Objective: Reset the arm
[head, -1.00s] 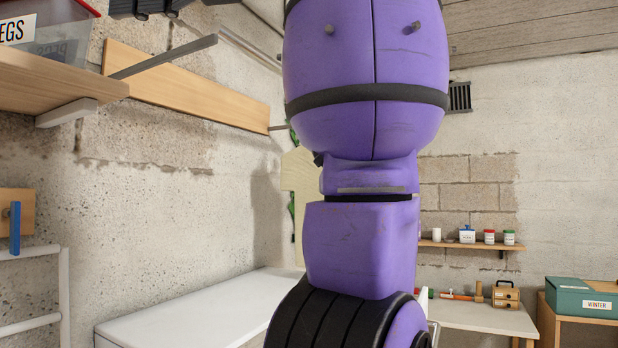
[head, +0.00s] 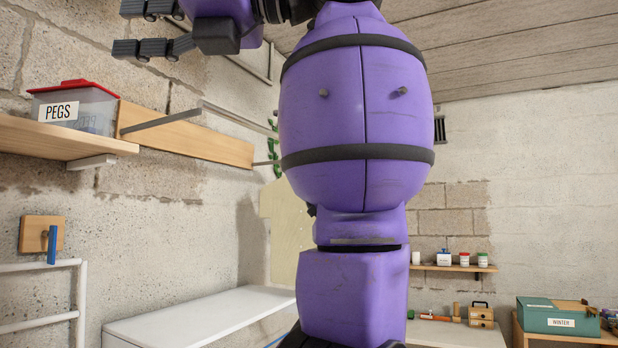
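A large purple arm (head: 356,115) of mine fills the middle of the head view, standing upright with black bands around it. At the top left its wrist turns to the left and ends in a dark gripper (head: 142,28), which I take to be my left one. Its two jointed black fingers point left, one above the other, with a gap between them. Nothing shows between them. The upper finger is partly cut off by the top edge. My other gripper is not seen.
A wooden shelf (head: 50,138) at the left holds a clear PEGS box (head: 80,108) with a red lid. A white worktop (head: 190,318) lies below. A small shelf (head: 455,268) with jars and a green WINTER box (head: 556,316) are at the right, behind the arm.

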